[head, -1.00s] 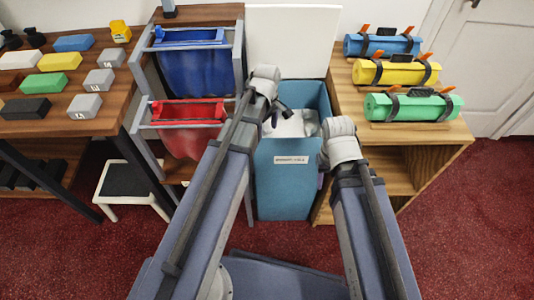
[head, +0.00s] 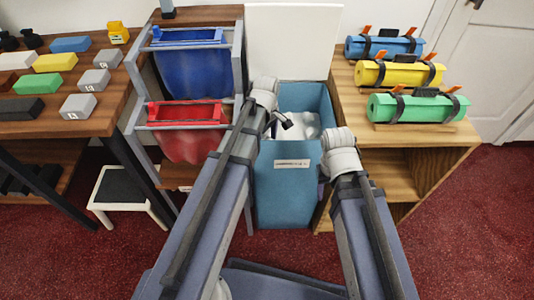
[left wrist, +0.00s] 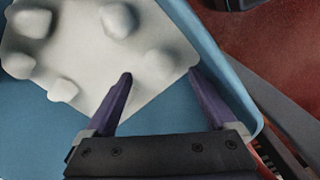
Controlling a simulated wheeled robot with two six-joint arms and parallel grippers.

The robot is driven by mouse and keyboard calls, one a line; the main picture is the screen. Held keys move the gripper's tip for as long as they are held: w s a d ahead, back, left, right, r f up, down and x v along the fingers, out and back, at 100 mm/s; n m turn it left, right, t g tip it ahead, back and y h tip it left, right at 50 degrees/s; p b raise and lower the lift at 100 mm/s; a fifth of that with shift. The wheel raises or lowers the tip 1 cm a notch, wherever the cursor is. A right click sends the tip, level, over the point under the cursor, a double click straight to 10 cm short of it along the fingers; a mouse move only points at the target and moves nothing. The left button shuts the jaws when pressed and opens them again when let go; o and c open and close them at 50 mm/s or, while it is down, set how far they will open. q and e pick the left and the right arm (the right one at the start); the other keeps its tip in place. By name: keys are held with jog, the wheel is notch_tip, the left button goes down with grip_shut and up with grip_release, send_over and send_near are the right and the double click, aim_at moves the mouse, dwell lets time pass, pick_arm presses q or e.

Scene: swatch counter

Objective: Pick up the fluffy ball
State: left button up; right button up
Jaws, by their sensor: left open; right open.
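No separate fluffy ball can be made out; a white piece with several soft, rounded lumps (left wrist: 64,89) lies inside the blue bin (head: 284,190). It also shows in the head view as a pale mass (head: 303,126) in the bin's mouth. My left gripper (left wrist: 160,77) is open and empty above the white piece, its two dark purple fingers apart, with pale surface between the tips. I cannot tell whether the tips touch it. My right gripper (head: 323,189) is mostly hidden beyond its wrist, low beside the bin's right front edge; only a purple bit shows.
The bin's white lid (head: 292,40) stands raised behind it. Left are a rack with blue (head: 195,72) and red (head: 185,135) fabric slings and a table of coloured blocks (head: 54,62). A wooden shelf (head: 390,160) with rolled mats stands close on the right.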

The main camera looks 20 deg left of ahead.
pick_arm(q)
notch_tip(320, 180, down, 5)
jog(key=b, duration=0.4)
jog(key=shift+a+r, duration=0.1)
jog(key=shift+a, duration=0.05)
jog(key=shift+r, duration=0.15)
jog(key=c, duration=0.9)
jog(key=shift+o, duration=0.2)
jog(key=shift+r, duration=0.2)
